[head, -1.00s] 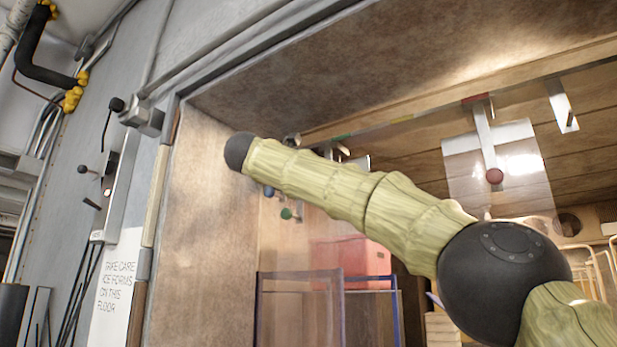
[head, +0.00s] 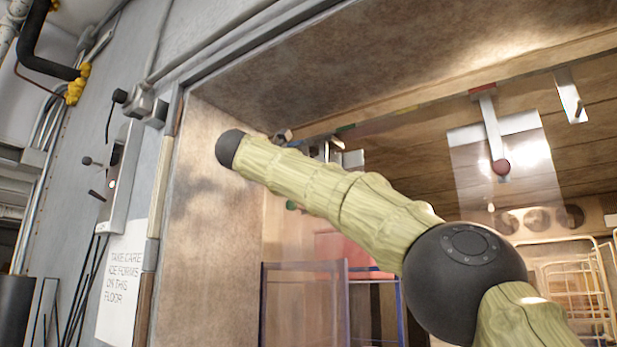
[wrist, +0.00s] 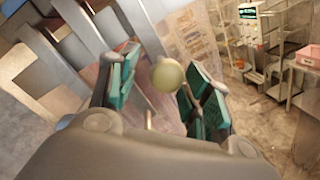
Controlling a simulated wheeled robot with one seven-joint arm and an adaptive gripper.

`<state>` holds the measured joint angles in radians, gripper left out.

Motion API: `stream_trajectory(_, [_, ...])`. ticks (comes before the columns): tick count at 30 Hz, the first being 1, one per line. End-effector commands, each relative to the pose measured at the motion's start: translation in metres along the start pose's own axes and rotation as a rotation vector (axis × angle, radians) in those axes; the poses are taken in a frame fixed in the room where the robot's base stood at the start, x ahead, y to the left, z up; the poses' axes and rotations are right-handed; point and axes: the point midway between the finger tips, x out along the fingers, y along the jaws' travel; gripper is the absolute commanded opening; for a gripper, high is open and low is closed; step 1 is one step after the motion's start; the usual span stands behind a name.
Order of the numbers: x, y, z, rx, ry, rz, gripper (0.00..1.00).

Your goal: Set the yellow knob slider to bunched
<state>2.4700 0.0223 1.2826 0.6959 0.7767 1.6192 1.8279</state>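The yellow knob (wrist: 168,75) is a pale yellow ball, seen in the wrist view between the two green-padded fingers of my gripper (wrist: 160,88). The fingers stand apart on either side of it. A gap shows at its left; whether the right finger touches it I cannot tell. A thin pale stem shows below the knob. In the head view I see neither the yellow knob nor my gripper; my arm crosses that part of the doorway.
A red knob (head: 501,167) hangs on a metal bracket over a clear strip at the right. A green knob (head: 291,205) shows below my arm. The door frame wall (head: 205,235) is at left, with a paper sign (head: 122,280). Wire racks (head: 575,285) stand inside.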

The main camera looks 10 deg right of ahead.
Motion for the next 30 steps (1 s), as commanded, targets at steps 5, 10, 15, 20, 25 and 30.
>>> stream_trajectory(5, [0.0,0.0,0.002,0.002,-0.001,-0.001,0.49])
stream_trajectory(10, [-0.013,0.001,0.002,0.001,-0.001,0.002,0.49])
stream_trajectory(15, [-0.041,0.001,0.001,0.0,-0.001,0.003,0.49])
stream_trajectory(20, [-0.07,0.001,0.001,0.001,-0.001,0.001,0.49])
stream_trajectory(25, [-0.097,0.001,0.0,0.0,-0.001,0.001,0.49])
stream_trajectory(30, [-0.114,0.001,0.0,0.0,-0.001,0.0,0.49])
